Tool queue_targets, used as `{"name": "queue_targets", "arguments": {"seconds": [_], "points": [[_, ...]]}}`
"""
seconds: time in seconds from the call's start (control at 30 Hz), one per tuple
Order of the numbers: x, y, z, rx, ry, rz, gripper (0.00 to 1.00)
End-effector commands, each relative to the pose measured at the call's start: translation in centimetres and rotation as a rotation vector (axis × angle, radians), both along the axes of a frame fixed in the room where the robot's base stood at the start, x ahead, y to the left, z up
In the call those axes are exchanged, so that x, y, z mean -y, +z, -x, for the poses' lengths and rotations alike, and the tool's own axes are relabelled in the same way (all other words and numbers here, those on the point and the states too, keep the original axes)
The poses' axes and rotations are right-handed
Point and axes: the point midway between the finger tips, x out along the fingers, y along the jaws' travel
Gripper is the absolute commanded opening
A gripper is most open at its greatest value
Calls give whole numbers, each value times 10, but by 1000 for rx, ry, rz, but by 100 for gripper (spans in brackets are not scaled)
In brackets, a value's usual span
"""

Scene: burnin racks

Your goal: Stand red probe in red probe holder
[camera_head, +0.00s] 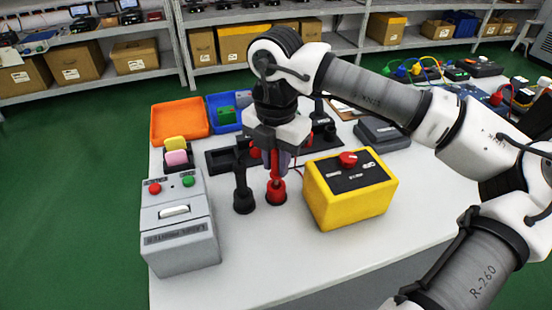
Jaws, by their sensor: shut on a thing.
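My gripper (272,145) points down over the middle of the white table and is shut on the red probe (274,166). The red probe is upright, directly over the red probe holder (276,196), a short round red base on the table. The probe's lower end meets the holder in the picture; I cannot tell how deep it sits. The probe's upper part is hidden by my gripper. A black probe (241,175) stands upright in a black holder (243,205) just to the left.
A yellow box with a red button (348,188) stands close on the right. A grey control box (181,222) stands at the left. Behind are an orange tray (180,120), a blue tray (222,104) and a dark tray (222,160). The table front is clear.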

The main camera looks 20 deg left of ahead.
Motion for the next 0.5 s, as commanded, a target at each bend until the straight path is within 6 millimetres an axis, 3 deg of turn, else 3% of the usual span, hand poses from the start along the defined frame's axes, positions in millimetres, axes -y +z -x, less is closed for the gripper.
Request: {"name": "queue_targets", "arguments": {"seconds": [0.5], "points": [[0, -11, 0, 0, 0, 0, 0]]}}
